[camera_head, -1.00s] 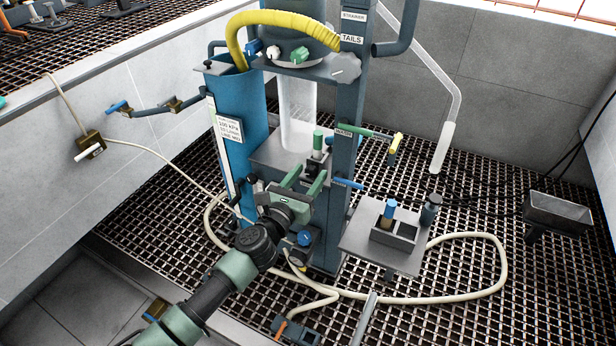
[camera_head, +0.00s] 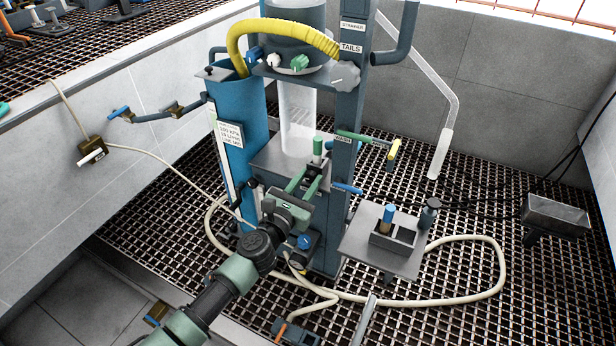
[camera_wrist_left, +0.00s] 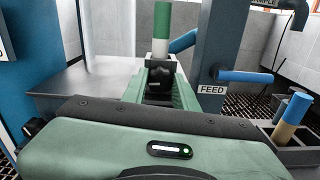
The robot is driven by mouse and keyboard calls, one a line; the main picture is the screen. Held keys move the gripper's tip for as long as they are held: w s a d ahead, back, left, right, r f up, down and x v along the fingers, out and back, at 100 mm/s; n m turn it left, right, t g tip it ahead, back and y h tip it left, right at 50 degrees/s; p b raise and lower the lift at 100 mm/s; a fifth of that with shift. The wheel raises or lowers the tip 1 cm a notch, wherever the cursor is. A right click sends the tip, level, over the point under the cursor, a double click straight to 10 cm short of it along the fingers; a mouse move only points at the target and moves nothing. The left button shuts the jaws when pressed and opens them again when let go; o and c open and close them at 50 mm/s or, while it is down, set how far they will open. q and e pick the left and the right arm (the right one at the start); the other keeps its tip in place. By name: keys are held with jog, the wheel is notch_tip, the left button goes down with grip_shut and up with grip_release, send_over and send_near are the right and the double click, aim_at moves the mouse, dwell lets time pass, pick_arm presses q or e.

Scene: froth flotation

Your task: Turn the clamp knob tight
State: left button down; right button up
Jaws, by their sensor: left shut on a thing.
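The grey lobed clamp knob (camera_head: 346,75) sits at the right end of the bracket around the column, below the TAILS label. My left gripper (camera_head: 316,174) is below it and apart from it, at the grey shelf. It is shut on a small black piece, which shows between the green fingers in the left wrist view (camera_wrist_left: 159,82). A cylinder with a green top and white lower part (camera_head: 317,147) stands upright just beyond this piece; I cannot tell whether they are joined. The clamp knob is not in the wrist view. My right gripper is not in view.
The blue post (camera_head: 342,150) stands close right of the gripper, with blue and green handles sticking out. A blue tank (camera_head: 240,140) is at left. A grey side tray (camera_head: 365,246) holds a small rack with a blue-topped item. A cream hose loops over the grating.

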pick_arm(q)
jog(key=m+p, duration=0.1)
jog(key=m, duration=0.2)
jog(key=shift+m, duration=1)
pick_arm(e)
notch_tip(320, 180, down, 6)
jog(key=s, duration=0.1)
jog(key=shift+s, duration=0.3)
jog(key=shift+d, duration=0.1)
pick_arm(q)
jog(key=c, duration=1.1)
grip_release()
jog(key=shift+a+r, duration=0.1)
